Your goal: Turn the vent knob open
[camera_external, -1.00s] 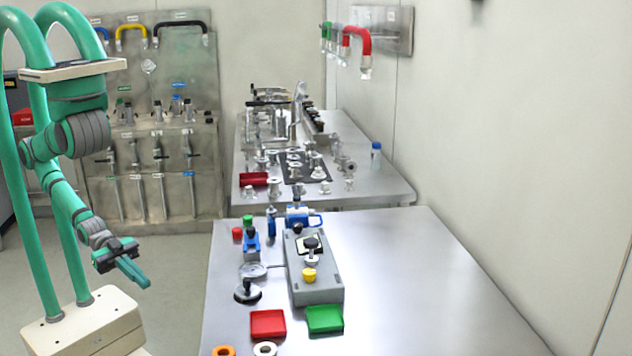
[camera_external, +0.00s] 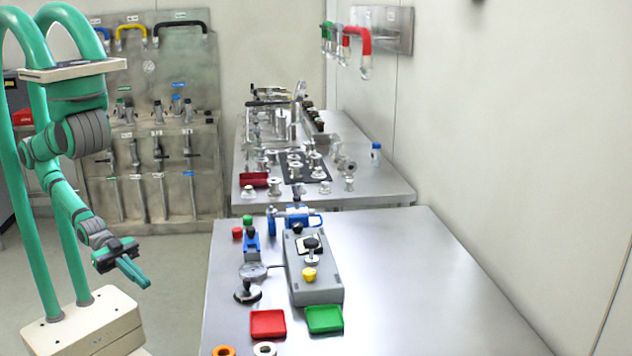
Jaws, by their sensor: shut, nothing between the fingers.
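A grey box (camera_external: 318,286) lies on the near metal table. On its top are a black knob (camera_external: 311,243) on a silver stem and a yellow knob (camera_external: 309,274). A smaller black knob (camera_external: 297,229) sits toward its far end. A separate black knob on a round base (camera_external: 247,291) stands on the table left of the box. I cannot tell which one is the vent knob, or its setting. My gripper (camera_external: 142,280) is shut and empty. It is left of the table, apart from all the knobs, pointing down and right.
A red tray (camera_external: 268,323) and a green tray (camera_external: 324,319) lie in front of the box. A blue valve-like part (camera_external: 297,216) stands behind it. Orange (camera_external: 223,351) and white rings (camera_external: 265,349) lie at the front edge. The table's right side is clear. A cluttered table (camera_external: 385,190) stands behind.

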